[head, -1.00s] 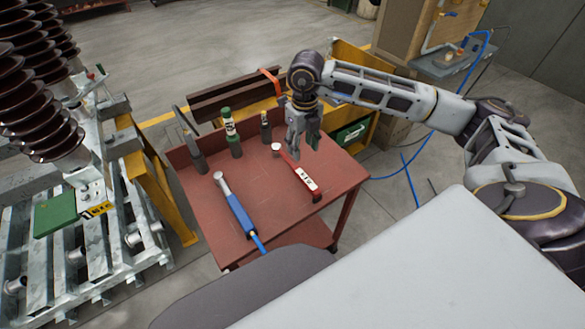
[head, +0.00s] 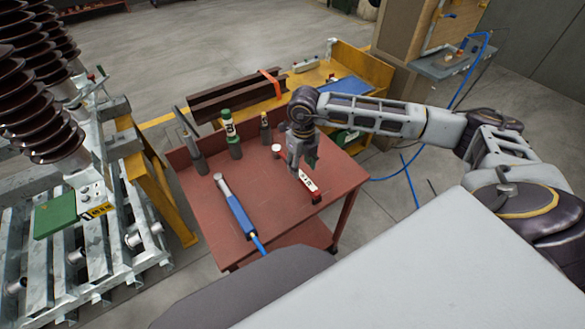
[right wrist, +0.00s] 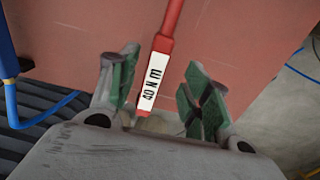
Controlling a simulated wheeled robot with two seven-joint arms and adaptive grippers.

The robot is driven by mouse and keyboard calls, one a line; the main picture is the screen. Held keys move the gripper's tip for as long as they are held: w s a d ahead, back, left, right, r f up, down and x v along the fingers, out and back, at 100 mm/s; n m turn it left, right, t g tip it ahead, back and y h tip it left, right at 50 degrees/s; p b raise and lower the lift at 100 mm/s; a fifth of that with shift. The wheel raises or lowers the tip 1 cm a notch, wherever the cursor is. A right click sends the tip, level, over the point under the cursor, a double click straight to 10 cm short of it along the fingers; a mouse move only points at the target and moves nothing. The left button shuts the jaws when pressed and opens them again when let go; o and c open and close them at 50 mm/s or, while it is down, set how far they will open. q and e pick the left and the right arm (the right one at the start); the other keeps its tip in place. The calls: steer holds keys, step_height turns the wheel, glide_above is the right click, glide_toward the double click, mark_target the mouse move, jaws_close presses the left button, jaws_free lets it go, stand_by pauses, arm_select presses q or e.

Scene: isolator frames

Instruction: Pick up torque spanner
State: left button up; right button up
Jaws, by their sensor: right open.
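A red torque spanner (head: 309,184) with a white label lies on the red table (head: 277,199), its far part hidden by my right gripper. In the right wrist view the spanner (right wrist: 157,78) reads "40 N m" and runs between the two green-padded fingers. My right gripper (head: 302,167) is open just above the spanner, with a finger on either side; it also shows in the right wrist view (right wrist: 160,62). I cannot tell whether a finger touches the spanner. My left gripper is not in view.
A blue-handled tool (head: 239,212) lies left of the spanner. A green-banded bottle-like item (head: 231,132), a dark tool (head: 191,145) and a smaller item (head: 265,128) stand along the table's back. A small white-topped item (head: 276,151) stands close to my gripper. A yellow bench (head: 345,62) is behind.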

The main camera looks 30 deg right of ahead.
mark_target(301, 174)
steer(key=shift+f, duration=0.15)
steer(key=shift+a+f+p, duration=0.15)
steer(key=shift+f+p, duration=0.15)
steer(key=shift+f, duration=2.3)
jaws_close()
